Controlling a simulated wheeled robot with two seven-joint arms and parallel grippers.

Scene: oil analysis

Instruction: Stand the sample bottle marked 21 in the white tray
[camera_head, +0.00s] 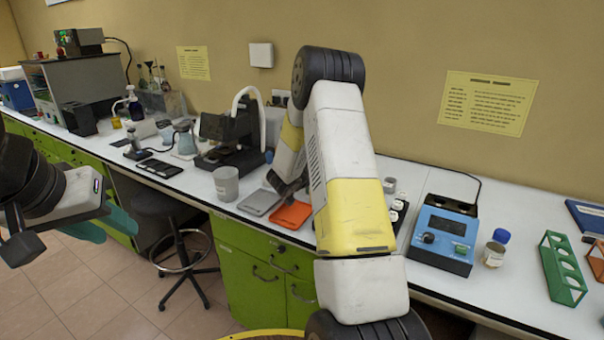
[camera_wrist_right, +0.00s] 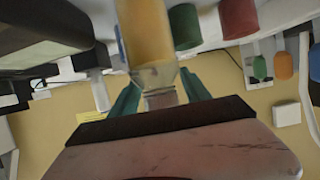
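My right gripper (camera_wrist_right: 160,92) has its teal fingers on both sides of the neck of a clear bottle with amber contents (camera_wrist_right: 147,38), apparently touching it. No number is readable on this bottle. In the head view my right arm reaches over the bench and hides its gripper and this bottle. My left gripper (camera_head: 112,226) is off the bench at the left, with its teal fingers apart and nothing seen between them. A white holder with dark round spots (camera_head: 398,212) shows partly behind my right arm; I cannot tell whether it is the white tray.
A blue instrument (camera_head: 443,235), a blue-capped jar (camera_head: 494,250) and a green rack (camera_head: 562,268) stand to the right. An orange pad (camera_head: 291,215), a grey pad (camera_head: 259,202) and a grey beaker (camera_head: 226,184) are left of my arm. A stool (camera_head: 160,204) stands below.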

